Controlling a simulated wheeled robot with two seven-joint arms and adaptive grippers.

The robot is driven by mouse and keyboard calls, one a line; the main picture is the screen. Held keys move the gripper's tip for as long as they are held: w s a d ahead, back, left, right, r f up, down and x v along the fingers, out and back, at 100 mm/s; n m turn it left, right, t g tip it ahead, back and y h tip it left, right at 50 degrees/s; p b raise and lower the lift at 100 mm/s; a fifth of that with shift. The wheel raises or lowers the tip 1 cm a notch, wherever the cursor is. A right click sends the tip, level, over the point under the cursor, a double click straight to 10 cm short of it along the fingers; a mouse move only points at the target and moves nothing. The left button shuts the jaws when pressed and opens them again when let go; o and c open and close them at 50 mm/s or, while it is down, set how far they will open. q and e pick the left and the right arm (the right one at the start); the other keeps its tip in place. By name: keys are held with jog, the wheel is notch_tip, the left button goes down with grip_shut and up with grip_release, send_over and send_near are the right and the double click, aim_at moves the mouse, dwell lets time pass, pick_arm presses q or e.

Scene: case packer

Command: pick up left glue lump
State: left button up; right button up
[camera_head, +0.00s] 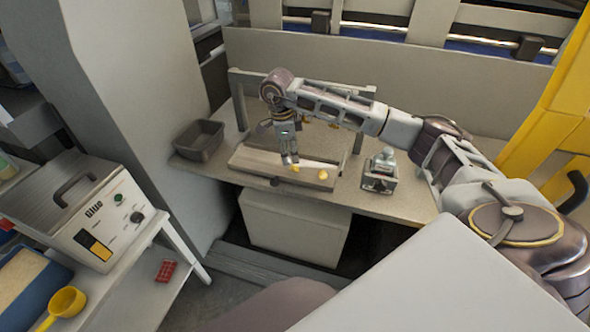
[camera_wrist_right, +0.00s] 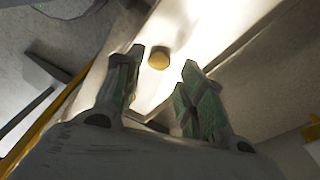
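The left glue lump (camera_head: 295,168) is a small yellow blob on the pale plate of the bench fixture (camera_head: 250,163). A second yellow lump (camera_head: 322,175) lies to its right. My right gripper (camera_head: 289,160) points down just above and beside the left lump in the head view. In the right wrist view, its two green-padded fingers (camera_wrist_right: 163,58) are apart, with one yellow lump (camera_wrist_right: 158,57) showing in the gap beyond the tips. The gripper holds nothing. Whether a finger touches the lump cannot be told. My left gripper is out of view.
A dark empty bin (camera_head: 199,140) stands left of the fixture. A grey frame (camera_head: 360,95) rises behind it, close to my right arm. A small metal device (camera_head: 380,172) stands to the right. The glue machine (camera_head: 85,215) is on a side table at left.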

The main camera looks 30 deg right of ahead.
aim_at(295, 168)
jog(key=shift+s+d+f, duration=0.1)
jog(key=shift+d+f, duration=0.1)
jog(key=shift+f, duration=0.25)
jog(key=shift+s+d+f+b, duration=0.15)
jog(key=shift+d+f+b, duration=0.15)
jog(key=shift+f+b, duration=0.4)
jog(key=shift+d+f, duration=0.15)
jog(key=shift+f, duration=0.25)
jog(key=shift+s+f+b, duration=0.1)
jog(key=shift+f+b, duration=0.5)
jog(key=shift+f, duration=0.25)
jog(key=shift+d+f, duration=0.1)
jog(key=shift+f, duration=0.05)
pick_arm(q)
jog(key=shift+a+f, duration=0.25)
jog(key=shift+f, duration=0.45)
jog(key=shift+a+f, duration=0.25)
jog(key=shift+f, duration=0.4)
pick_arm(e)
jog(key=c, duration=0.5)
